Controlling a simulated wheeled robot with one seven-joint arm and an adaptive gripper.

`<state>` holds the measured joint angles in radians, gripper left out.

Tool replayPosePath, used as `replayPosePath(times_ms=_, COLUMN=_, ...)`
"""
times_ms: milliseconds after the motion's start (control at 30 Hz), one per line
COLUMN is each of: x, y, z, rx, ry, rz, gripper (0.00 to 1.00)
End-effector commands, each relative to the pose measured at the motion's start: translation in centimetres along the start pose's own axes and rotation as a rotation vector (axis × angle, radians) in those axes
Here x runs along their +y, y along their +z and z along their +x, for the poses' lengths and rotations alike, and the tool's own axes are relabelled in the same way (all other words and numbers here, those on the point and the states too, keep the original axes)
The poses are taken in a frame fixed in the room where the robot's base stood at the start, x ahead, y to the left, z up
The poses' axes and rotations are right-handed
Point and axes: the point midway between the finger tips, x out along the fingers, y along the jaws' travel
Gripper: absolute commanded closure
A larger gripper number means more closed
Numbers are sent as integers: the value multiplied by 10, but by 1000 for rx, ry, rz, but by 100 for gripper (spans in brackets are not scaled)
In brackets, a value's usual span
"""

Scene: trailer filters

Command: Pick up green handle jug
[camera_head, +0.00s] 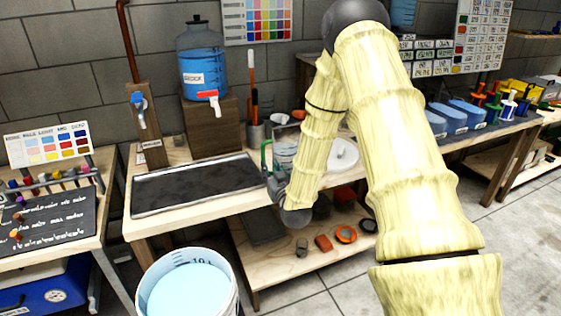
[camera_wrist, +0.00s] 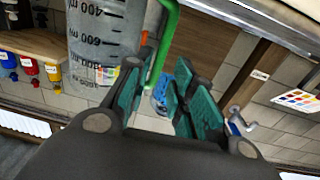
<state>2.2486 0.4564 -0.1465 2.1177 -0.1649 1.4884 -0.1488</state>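The green handle jug is a clear measuring jug with printed marks. In the wrist view its clear body (camera_wrist: 105,35) is at the upper left, and its green handle (camera_wrist: 165,48) runs down toward the space between my fingers. In the head view the jug (camera_head: 284,146) stands on the workbench, partly hidden behind my arm, with the green handle on its left. My gripper (camera_wrist: 158,98) is open, its teal pads apart. The handle shows between the fingertips, nearer the left pad; contact cannot be told. In the head view my gripper (camera_head: 274,180) is low beside the handle.
A black tray (camera_head: 195,184) lies on the workbench left of the jug. A blue water dispenser (camera_head: 204,62) stands on a wooden block behind. A tool holder (camera_head: 255,135) and a white bowl (camera_head: 342,155) are near the jug. A bucket (camera_head: 190,285) stands in front.

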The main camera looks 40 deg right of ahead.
Motion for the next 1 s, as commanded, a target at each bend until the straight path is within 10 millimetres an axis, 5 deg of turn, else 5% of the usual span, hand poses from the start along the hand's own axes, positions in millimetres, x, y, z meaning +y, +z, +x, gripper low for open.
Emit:
replayPosePath(times_ms=700, x=-1, y=-1, z=74, rx=-2, ry=-1, rz=0, gripper=76)
replayPosePath(times_ms=1000, x=-1, y=1, z=84, rx=-4, ry=-1, rz=0, gripper=76)
